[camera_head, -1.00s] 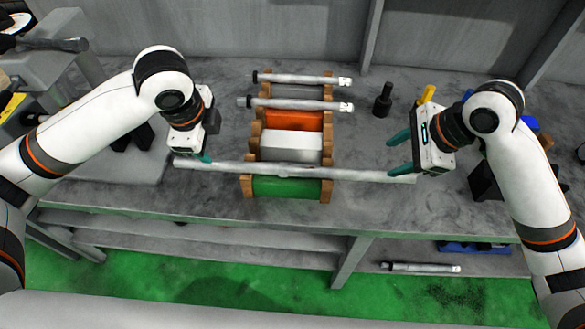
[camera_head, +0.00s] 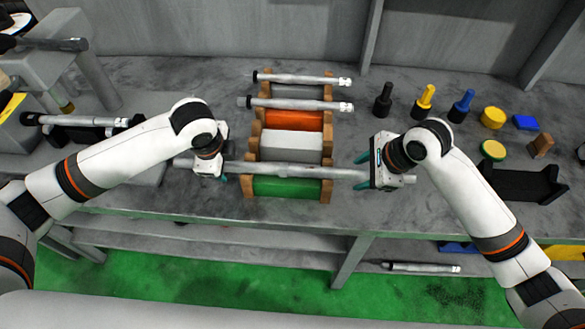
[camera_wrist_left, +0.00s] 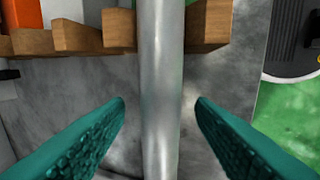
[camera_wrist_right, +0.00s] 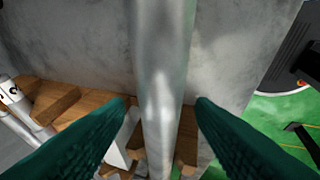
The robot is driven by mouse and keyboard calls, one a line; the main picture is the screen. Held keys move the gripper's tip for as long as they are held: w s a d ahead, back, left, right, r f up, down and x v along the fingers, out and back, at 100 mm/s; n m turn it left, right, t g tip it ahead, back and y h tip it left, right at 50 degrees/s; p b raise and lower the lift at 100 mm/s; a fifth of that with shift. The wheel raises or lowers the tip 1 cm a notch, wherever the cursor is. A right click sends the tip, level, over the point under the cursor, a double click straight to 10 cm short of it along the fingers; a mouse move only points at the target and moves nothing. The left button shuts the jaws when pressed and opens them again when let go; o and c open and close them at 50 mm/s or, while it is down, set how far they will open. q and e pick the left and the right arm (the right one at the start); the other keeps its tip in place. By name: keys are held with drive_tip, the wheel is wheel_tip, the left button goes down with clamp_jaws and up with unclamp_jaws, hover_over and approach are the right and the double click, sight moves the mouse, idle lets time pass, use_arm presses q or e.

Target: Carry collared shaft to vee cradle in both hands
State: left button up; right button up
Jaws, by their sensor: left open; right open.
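The collared shaft (camera_head: 290,171) is a long grey bar lying across the front of a wooden rack, both ends overhanging. It also shows in the left wrist view (camera_wrist_left: 161,80) and the right wrist view (camera_wrist_right: 160,60). My left gripper (camera_head: 222,178) is open, its fingers on either side of the shaft left of the rack. My right gripper (camera_head: 362,172) is open, its fingers straddling the shaft right of the rack. A black cradle (camera_head: 522,186) stands empty at the right; another black block (camera_head: 75,136) at the left carries a shaft. I cannot tell which is the vee cradle.
The rack's wooden side (camera_head: 327,150) flanks orange, white and green panels; two shorter shafts (camera_head: 300,79) (camera_head: 300,104) lie further back on it. Black, yellow and blue pegs (camera_head: 462,107) and small parts stand at the right. Another shaft (camera_head: 420,268) lies on the lower shelf.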

use_arm(q)
clamp_jaws()
use_arm(e)
clamp_jaws()
idle(1.1)
use_arm(q)
drive_tip(key=shift+w+r, duration=0.15)
drive_tip(key=shift+r, duration=0.15)
use_arm(e)
drive_tip(key=shift+w+r, duration=0.15)
drive_tip(key=shift+r, duration=0.2)
